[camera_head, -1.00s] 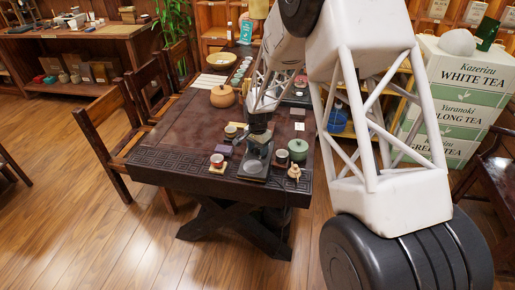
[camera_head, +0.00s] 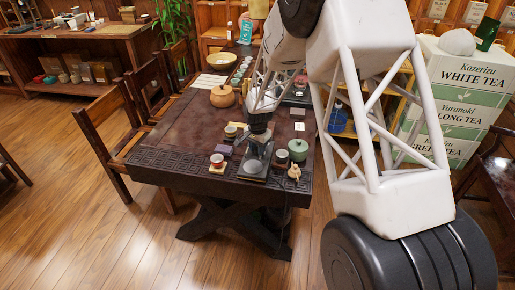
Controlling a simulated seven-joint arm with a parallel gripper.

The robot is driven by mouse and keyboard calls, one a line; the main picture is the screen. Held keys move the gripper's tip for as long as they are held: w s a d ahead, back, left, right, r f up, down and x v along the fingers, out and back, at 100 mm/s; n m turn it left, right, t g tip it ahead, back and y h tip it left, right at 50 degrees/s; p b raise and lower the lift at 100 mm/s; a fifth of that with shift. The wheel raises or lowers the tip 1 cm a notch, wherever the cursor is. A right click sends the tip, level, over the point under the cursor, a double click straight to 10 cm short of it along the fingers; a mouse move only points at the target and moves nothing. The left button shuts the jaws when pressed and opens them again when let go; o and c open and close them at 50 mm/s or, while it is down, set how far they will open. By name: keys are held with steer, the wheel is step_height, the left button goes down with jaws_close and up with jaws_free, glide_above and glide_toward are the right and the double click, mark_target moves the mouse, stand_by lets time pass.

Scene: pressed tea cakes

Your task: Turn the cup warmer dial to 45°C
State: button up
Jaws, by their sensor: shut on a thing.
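The cup warmer (camera_head: 252,169) is a small dark unit with a round grey plate, near the front edge of the dark wooden tea table (camera_head: 180,135). My gripper (camera_head: 259,149) points down just above and behind the warmer. It is small in this view, and its fingertips are hard to make out. It appears shut at the warmer's back part. The dial and its markings are too small to read and are hidden around the gripper.
A green lidded pot (camera_head: 298,149) and a dark cup (camera_head: 281,159) stand close on the right, with a small tan figurine (camera_head: 294,173) in front. A red and white cup (camera_head: 217,160) stands left. A clay pot (camera_head: 222,96) sits farther back.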

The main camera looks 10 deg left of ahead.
steer(key=n, duration=1.1)
stand_by(0.5)
steer(key=o, duration=0.9)
steer(key=shift+r, duration=0.1)
steer(key=shift+r, duration=3.85)
